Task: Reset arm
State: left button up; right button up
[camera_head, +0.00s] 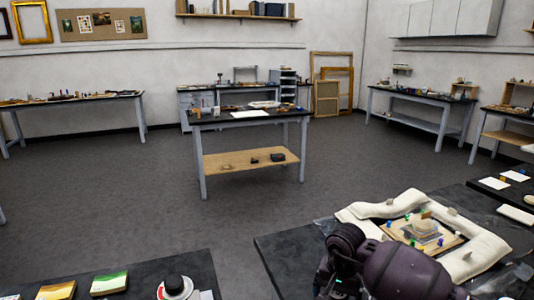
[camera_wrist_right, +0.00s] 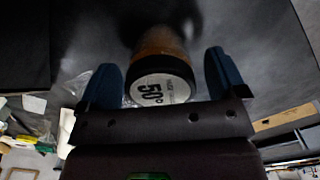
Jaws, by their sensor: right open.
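My right arm (camera_head: 390,268) reaches in from the bottom right of the head view, folded low over the near edge of a dark table. Its gripper cannot be made out there. In the right wrist view my right gripper (camera_wrist_right: 163,72) has its two blue fingers spread apart. A jar (camera_wrist_right: 160,88) with an amber body and a dark-rimmed end marked "50" shows between the fingers, with gaps on both sides. I cannot tell how far beyond the fingertips it stands. My left gripper is in neither view.
On the near right table (camera_head: 283,250), white cushions (camera_head: 478,262) surround a wooden board (camera_head: 395,232) with a pale fragment and small coloured pieces. A near left table (camera_head: 140,277) holds green and yellow blocks and a round white-and-red item. Open floor (camera_head: 250,217) lies between, before a middle workbench (camera_head: 250,117).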

jog(key=shift+f, duration=0.4)
jog(key=shift+r, duration=0.15)
